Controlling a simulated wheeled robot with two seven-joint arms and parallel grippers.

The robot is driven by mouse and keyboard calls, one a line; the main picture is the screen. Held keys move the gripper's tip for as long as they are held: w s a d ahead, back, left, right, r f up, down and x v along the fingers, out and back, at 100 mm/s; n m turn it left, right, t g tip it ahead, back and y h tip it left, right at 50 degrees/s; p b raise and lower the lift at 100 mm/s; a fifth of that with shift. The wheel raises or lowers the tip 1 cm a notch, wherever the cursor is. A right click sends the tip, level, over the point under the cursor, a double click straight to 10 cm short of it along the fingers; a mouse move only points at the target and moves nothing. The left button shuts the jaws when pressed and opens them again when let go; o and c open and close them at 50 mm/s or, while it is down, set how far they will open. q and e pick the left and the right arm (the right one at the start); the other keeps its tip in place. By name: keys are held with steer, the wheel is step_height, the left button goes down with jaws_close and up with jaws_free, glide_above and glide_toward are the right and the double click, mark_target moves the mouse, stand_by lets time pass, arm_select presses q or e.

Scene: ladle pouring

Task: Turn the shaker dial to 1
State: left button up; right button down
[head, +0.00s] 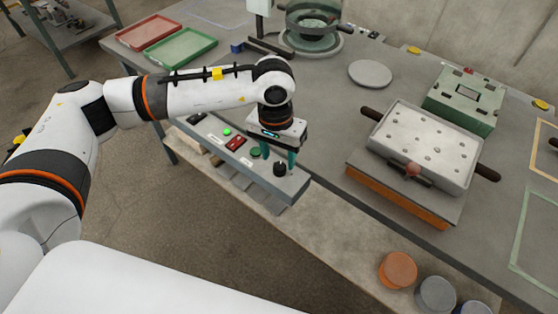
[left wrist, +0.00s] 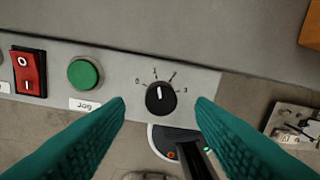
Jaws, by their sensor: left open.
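The shaker dial (head: 280,169) is a black round knob near the right end of the grey control panel (head: 298,184). In the left wrist view, the dial (left wrist: 161,101) has a white pointer line aimed nearly straight up, around the 1 mark and the gap between 1 and 2. Marks 0 to 3 arc around its top. My left gripper (head: 278,157) points down over the dial, its teal fingers open. In the left wrist view, the fingers (left wrist: 160,106) lie on either side of the knob with gaps visible. My right gripper is not in view.
A green Jog button (left wrist: 85,73) and a red rocker switch (left wrist: 29,72) sit left of the dial. The shaker with its perforated plate (head: 428,145) stands to the right on the table. Red (head: 152,32) and green (head: 182,48) trays lie at the back left.

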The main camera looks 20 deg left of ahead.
mark_target(276, 165)
arm_select(q)
step_height(276, 165, up, 9)
steer(key=shift+a+b, duration=0.2)
steer(key=shift+b, duration=0.25)
stand_by(0.3)
